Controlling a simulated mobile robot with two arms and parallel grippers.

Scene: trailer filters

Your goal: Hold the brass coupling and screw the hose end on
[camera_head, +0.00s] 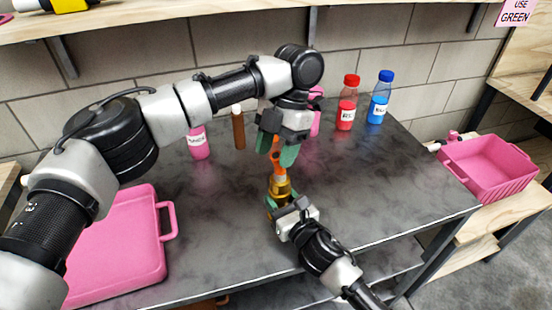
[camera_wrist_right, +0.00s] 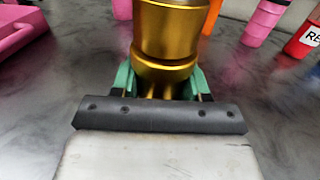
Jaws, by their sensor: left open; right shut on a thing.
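The brass coupling (camera_head: 281,187) stands upright over the dark table, with my right gripper (camera_head: 273,203) shut on its lower part. In the right wrist view the gold coupling (camera_wrist_right: 168,45) sits between the green fingertips of my right gripper (camera_wrist_right: 165,82). An orange hose end (camera_head: 277,158) rises just above the coupling. My left gripper (camera_head: 279,150) is open above, its green fingers pointing down around the upper orange part. I cannot tell if its fingers touch the orange part, or whether the hose end is seated in the coupling.
A pink case (camera_head: 115,250) lies at the table's left. A pink bottle (camera_head: 198,142), a brown bottle (camera_head: 238,130), a red bottle (camera_head: 346,105) and a blue bottle (camera_head: 379,100) stand at the back. A pink bin (camera_head: 490,170) is at the right. The table's right side is clear.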

